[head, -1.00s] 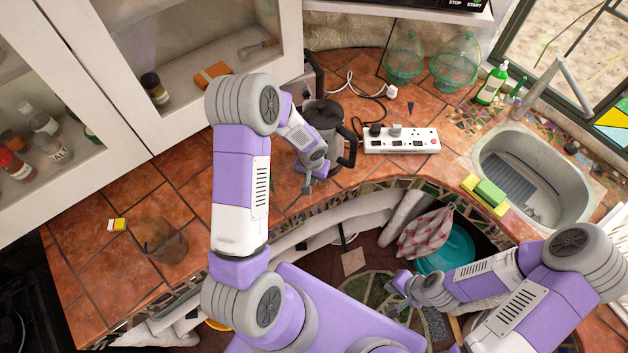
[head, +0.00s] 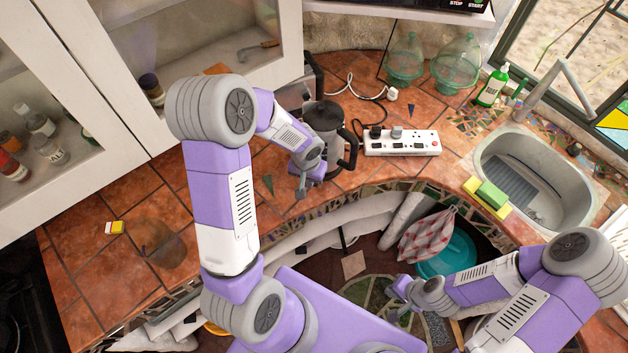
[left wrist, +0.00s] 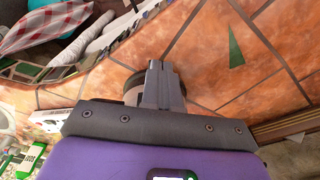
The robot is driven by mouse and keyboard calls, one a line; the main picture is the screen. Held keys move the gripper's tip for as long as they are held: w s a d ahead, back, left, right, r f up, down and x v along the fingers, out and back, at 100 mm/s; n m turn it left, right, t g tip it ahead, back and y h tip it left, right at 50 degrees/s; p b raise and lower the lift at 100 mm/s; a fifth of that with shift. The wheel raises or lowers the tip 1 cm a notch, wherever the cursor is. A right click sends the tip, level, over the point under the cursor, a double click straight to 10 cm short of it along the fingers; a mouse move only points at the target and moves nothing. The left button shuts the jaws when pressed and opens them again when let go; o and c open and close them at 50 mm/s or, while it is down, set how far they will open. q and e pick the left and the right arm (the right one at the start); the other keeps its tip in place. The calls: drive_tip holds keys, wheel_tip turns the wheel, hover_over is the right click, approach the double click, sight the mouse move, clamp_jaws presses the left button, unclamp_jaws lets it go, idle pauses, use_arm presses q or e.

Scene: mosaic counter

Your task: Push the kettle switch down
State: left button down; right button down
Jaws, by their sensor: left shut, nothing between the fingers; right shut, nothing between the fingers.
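The dark kettle (head: 324,116) stands upright on the tiled counter, its black handle on the right side. My left forearm and gripper cover part of its front and base. I cannot make out the kettle switch. My left gripper (head: 301,192) is shut and empty, just in front of the kettle's lower left side. In the left wrist view the shut fingers (left wrist: 158,70) show before a round dark and pale edge (left wrist: 131,88), probably part of the kettle; I cannot tell whether they touch it. My right gripper (head: 399,288) is shut and empty, low beyond the counter's front edge.
A white power strip (head: 402,143) with plugs lies right of the kettle. Green glass jars (head: 405,62) stand behind. A sink (head: 535,175) with a sponge (head: 491,194) is at the right. A glass-door cabinet (head: 185,45) stands behind left. The left counter is mostly clear.

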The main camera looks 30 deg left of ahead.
use_arm(q)
drive_tip(key=shift+s+r, duration=0.15)
drive_tip(key=shift+r, duration=1.4)
drive_tip(key=s+d+f+h+b, duration=0.1)
drive_tip(key=s+d+f+b, duration=0.3)
drive_tip(key=f, duration=0.6)
drive_tip(key=s+d+f+h+b, duration=0.2)
drive_tip(key=s+d+f+b, duration=0.2)
drive_tip(key=f, duration=0.6)
drive_tip(key=s+d+f+h+b, duration=0.1)
drive_tip(key=s+d+f+b, duration=0.3)
drive_tip(key=d+f, duration=0.3)
wheel_tip(320, 180, down, 3)
drive_tip(key=shift+s+d+f+n+g+b, duration=0.1)
drive_tip(key=shift+s+d+n+g+b, duration=0.25)
drive_tip(key=shift+b, duration=0.25)
